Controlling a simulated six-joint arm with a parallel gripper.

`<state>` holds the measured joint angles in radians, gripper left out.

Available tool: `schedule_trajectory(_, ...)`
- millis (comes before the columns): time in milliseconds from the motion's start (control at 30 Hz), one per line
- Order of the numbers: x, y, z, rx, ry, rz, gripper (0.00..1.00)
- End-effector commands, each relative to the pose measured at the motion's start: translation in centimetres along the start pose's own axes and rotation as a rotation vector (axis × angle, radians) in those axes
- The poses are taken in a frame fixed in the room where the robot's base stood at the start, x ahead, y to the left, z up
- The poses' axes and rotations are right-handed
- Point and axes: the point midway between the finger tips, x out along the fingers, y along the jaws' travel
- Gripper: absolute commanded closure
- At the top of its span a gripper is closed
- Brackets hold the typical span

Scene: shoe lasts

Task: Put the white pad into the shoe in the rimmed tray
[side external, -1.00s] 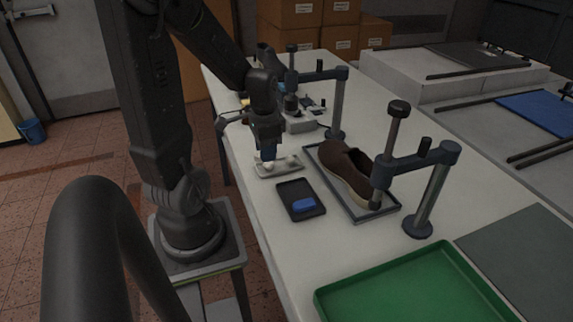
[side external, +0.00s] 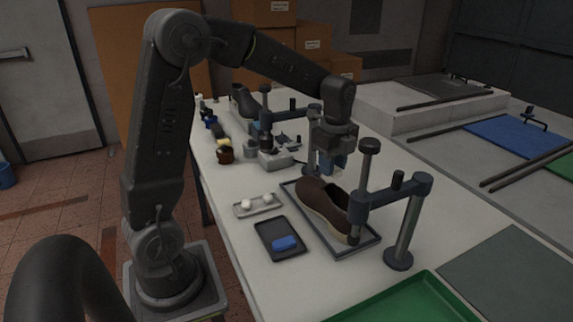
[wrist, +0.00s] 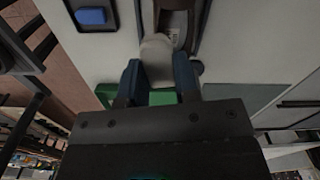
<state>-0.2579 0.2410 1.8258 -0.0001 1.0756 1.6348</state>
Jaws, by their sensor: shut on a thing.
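My gripper (side external: 332,164) is shut on the white pad (wrist: 157,60), which sticks out between the two blue fingers in the wrist view. In the side view the gripper hangs above the brown shoe (side external: 318,203), near its opening. The shoe lies in the rimmed tray (side external: 357,249). In the wrist view the shoe's opening (wrist: 172,22) shows just beyond the pad, partly hidden by it. The pad appears to be above the shoe; I cannot tell whether it touches it.
A clamp post (side external: 405,233) with an arm stands close to the shoe, with another stand behind. A dark tray (side external: 268,227) holds a blue pad (side external: 285,243). A small tray (side external: 244,213) holds white pieces. A green tray (side external: 415,302) is at the front.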

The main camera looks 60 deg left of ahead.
Motion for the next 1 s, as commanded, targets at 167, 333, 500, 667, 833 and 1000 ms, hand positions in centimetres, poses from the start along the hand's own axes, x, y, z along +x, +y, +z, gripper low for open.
schedule_trajectory(167, -0.4, -1.3, -3.3, 0.162, 0.0, 0.001, 0.93)
schedule_trajectory(333, -0.2, -1.5, -3.9, 0.197, 0.0, 0.001, 0.93)
schedule_trajectory(500, 1.1, -1.5, -3.9, 0.194, 0.0, 0.003, 0.93)
schedule_trajectory(667, 2.6, -1.5, -3.9, 0.192, 0.0, 0.002, 0.93)
schedule_trajectory(833, 4.2, -1.5, -3.8, 0.191, 0.0, 0.003, 0.93)
schedule_trajectory(1000, 5.3, -1.5, -3.8, 0.191, 0.0, 0.001, 0.93)
